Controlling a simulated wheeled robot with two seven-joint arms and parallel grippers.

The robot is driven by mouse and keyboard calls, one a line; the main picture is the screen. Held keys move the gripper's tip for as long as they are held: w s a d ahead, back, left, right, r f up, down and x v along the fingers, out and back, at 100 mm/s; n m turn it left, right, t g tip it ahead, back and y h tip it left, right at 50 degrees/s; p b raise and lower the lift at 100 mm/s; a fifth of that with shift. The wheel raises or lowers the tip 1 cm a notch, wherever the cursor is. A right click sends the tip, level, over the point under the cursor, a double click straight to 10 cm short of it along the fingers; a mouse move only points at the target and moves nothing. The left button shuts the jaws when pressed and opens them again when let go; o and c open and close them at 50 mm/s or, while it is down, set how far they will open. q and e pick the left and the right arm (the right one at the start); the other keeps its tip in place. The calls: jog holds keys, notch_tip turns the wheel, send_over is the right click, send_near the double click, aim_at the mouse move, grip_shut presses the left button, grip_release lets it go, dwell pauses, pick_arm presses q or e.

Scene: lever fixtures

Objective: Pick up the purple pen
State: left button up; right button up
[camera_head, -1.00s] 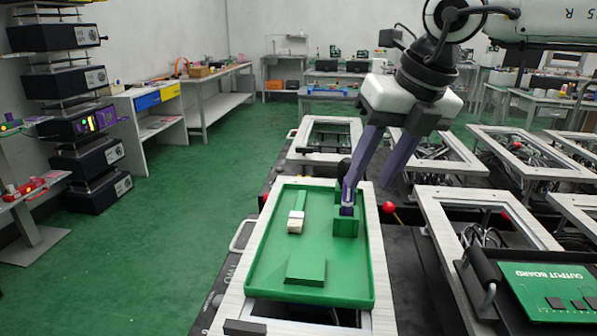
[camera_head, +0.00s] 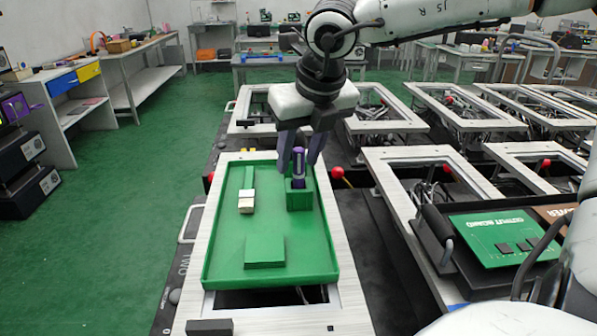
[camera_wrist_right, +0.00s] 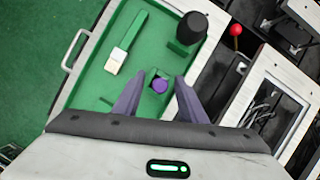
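The purple pen (camera_head: 298,168) stands upright in a green block holder (camera_head: 300,199) on the right side of the green tray (camera_head: 222,255). In the right wrist view the pen (camera_wrist_right: 160,85) shows end-on as a purple disc. My right gripper (camera_head: 297,160) points down over the holder, its purple-grey fingers spread on either side of the pen. In the wrist view the right gripper (camera_wrist_right: 161,76) is open with a gap between each finger and the pen. My left gripper is not in view.
A white-and-green brush-like item (camera_head: 246,200) lies on the tray, with a green block (camera_head: 265,251) nearer the front. A dark cylinder (camera_wrist_right: 193,27) stands beyond the pen in the wrist view. A red knob (camera_head: 337,172) sits right of the tray.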

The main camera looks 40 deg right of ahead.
jog(key=shift+f, duration=0.15)
grip_shut()
